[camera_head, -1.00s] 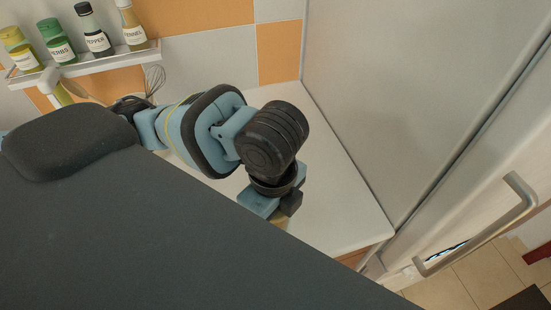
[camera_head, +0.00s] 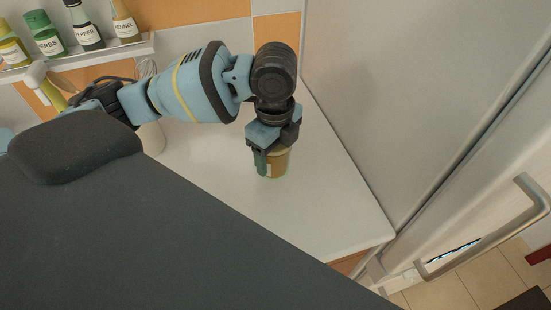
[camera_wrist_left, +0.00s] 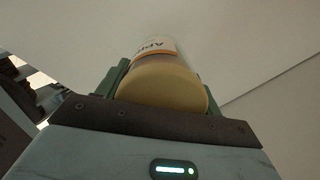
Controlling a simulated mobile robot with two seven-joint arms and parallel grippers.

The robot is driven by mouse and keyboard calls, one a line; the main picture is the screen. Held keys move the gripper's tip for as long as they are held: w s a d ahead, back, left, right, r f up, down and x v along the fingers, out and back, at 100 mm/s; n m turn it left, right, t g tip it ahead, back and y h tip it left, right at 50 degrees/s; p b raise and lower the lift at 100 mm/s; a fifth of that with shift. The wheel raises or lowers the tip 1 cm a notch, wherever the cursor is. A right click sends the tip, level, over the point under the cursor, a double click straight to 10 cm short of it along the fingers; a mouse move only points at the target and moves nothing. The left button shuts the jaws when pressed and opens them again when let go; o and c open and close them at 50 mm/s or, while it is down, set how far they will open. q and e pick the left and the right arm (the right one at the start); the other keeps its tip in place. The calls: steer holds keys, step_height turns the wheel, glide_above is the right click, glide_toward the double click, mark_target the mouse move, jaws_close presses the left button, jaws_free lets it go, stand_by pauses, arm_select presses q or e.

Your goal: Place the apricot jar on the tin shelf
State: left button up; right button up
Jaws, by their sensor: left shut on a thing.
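My left gripper (camera_head: 268,156) is shut on a small jar (camera_head: 279,164) with a tan lid, over the white worktop. The left wrist view shows the jar (camera_wrist_left: 165,82) between the green fingers, its pale label reading "AP…" and partly cut off. I cannot tell whether the jar's base touches the worktop. A pale, metal-looking shelf (camera_head: 140,48) is on the tiled wall at the upper left, carrying several labelled spice bottles. My right gripper is not in view.
The white worktop (camera_head: 310,215) is mostly clear around the jar. A tall grey fridge-like cabinet (camera_head: 400,100) with a bar handle (camera_head: 490,240) stands on the right. Utensils in a pale holder (camera_head: 153,139) stand behind my left arm.

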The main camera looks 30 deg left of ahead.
arm_select(q)
steer(key=shift+w+a, duration=0.15)
steer(key=shift+w, duration=0.1)
step_height(320, 180, down, 3)
steer(key=shift+w+f, duration=0.1)
steer(key=shift+f, duration=0.1)
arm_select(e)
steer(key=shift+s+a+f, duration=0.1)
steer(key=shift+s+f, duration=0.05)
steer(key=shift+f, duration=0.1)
arm_select(q)
steer(key=shift+f, duration=0.15)
steer(key=o, duration=1.3)
steer(key=shift+c, duration=0.2)
step_height(320, 180, up, 11)
steer(key=shift+f+p, duration=0.15)
steer(key=shift+p, duration=0.35)
steer(key=shift+r, duration=0.75)
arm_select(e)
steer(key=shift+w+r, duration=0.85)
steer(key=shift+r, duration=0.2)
